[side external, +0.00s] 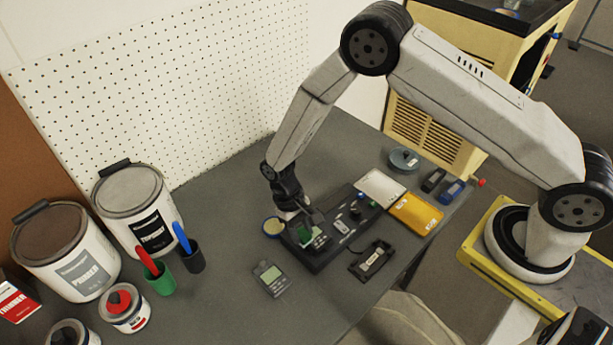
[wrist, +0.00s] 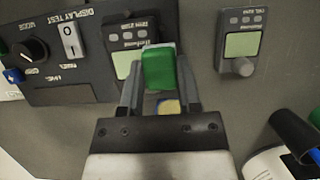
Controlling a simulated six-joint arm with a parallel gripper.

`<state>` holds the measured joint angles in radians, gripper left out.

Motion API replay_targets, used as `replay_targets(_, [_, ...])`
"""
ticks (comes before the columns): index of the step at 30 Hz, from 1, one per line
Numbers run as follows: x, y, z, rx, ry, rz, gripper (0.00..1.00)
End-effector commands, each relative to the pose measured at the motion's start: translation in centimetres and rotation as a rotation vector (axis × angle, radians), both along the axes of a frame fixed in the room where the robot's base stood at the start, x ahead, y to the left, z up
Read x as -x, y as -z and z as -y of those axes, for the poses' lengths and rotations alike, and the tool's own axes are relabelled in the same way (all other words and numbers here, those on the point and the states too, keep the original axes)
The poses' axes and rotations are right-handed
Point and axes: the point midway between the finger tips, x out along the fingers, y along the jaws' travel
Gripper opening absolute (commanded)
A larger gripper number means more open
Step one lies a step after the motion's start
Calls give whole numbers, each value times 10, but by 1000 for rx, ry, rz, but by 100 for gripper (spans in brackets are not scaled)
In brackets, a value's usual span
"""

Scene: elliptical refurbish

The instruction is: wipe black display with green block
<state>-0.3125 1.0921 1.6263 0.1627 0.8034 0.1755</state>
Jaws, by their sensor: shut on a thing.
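My gripper (wrist: 158,82) is shut on the green block (wrist: 158,70) in the wrist view. The block covers part of a dark display unit (wrist: 121,40) with a pale screen and small buttons. This unit sits on the black display-test board (wrist: 70,92). In the side view my gripper (side external: 303,217) points down over the left end of the board (side external: 325,262), with the green block (side external: 304,235) beneath it. The display unit (side external: 320,241) shows just right of the block. I cannot tell whether the block touches the display.
A second, similar grey unit (side external: 270,278) lies loose on the table, left of the board. A black module (side external: 371,261), a yellow tray (side external: 415,213) and a white tray (side external: 380,187) lie to the right. Paint cans (side external: 135,215) and pen cups (side external: 191,258) stand at left.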

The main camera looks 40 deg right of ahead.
Motion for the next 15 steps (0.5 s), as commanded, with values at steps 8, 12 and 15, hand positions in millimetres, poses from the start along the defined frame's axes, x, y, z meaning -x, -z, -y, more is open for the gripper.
replay_targets(8, [0,-31,-2,-1,0,2,0])
replay_targets(12, [0,-44,-1,0,1,1,0])
replay_targets(15, [0,-53,-1,-1,1,2,0])
